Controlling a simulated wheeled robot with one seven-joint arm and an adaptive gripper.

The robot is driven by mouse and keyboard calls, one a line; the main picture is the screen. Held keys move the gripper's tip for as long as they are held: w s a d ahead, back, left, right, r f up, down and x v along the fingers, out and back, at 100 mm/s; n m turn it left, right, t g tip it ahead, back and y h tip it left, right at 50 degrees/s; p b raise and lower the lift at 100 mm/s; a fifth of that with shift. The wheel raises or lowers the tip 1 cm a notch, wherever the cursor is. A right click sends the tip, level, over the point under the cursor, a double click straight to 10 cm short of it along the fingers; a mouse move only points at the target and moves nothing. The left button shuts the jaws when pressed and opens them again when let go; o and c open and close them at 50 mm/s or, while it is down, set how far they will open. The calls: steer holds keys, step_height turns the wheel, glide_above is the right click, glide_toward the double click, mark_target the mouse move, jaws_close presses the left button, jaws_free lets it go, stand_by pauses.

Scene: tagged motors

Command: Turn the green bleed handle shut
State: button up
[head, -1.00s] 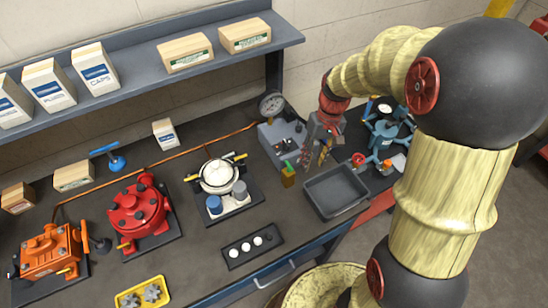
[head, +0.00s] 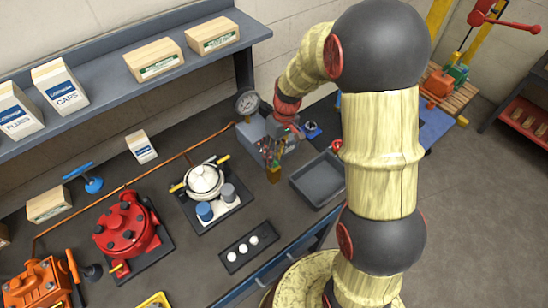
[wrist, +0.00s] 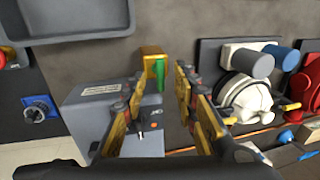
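The green bleed handle (wrist: 160,77) shows in the wrist view against a brass block (wrist: 151,58) beside the grey gauge unit (wrist: 105,108). My gripper (wrist: 161,84) is open, with one finger on each side of the handle in the picture. I cannot tell whether the handle lies between the fingertips or beyond them; no contact shows. In the head view my gripper (head: 272,150) is just over the brass block (head: 273,174), in front of the unit with the round gauge (head: 247,102). My gripper mostly hides the handle there.
A grey tray (head: 318,180) lies right of the block. A white-topped motor (head: 205,180) and a red motor (head: 126,228) stand to the left. A black strip with white balls (head: 252,244) lies in front.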

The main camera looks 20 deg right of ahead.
steer(key=shift+f, duration=0.6)
steer(key=shift+a, duration=0.1)
steer(key=c, duration=0.3)
steer(key=c, duration=0.4)
jaws_close()
